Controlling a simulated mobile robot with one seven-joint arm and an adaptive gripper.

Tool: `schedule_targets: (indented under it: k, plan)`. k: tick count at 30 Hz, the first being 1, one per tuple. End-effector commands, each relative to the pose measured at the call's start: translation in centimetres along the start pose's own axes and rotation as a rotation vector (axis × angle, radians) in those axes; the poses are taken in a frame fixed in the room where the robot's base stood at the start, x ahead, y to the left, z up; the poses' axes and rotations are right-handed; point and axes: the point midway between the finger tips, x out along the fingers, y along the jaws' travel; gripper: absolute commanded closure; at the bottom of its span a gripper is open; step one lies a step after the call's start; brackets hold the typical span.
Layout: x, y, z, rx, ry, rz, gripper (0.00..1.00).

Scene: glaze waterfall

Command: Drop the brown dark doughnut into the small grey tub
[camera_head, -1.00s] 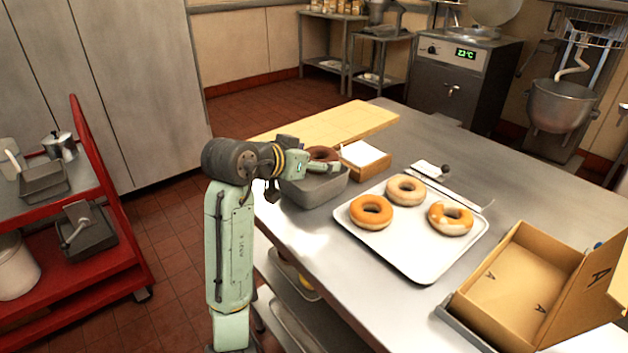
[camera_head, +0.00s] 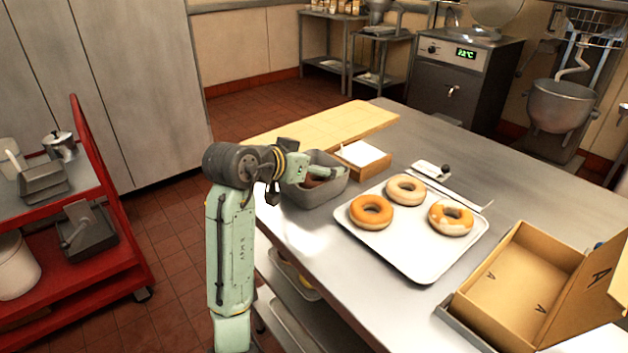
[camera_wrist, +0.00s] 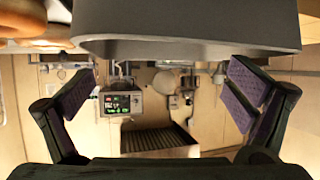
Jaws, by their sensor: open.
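The brown dark doughnut (camera_head: 313,182) lies inside the small grey tub (camera_head: 322,191), partly hidden by my gripper and the tub's wall. My gripper (camera_head: 316,172) is over the tub's opening with nothing between its fingers. In the wrist view my gripper (camera_wrist: 160,95) shows its two purple-padded fingers spread wide apart. The tub's grey wall (camera_wrist: 185,42) fills the top of that view. The doughnut cannot be made out there.
A white tray (camera_head: 420,262) with three lighter doughnuts is right of the tub. A small wooden box of white paper (camera_head: 362,158) stands close behind it. A pale board (camera_head: 340,122) lies further back. An open cardboard box (camera_head: 520,280) stands at right front.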

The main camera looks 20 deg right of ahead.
Motion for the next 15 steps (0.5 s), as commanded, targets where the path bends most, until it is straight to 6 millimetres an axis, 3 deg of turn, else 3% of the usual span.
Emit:
schedule_targets:
  k: [7, 15]
  plan:
    - [-1.3, -0.1, -0.1, 0.000, 0.002, -0.001, 0.02]
    - [-7.0, -0.1, -0.1, 0.001, 0.003, -0.004, 0.02]
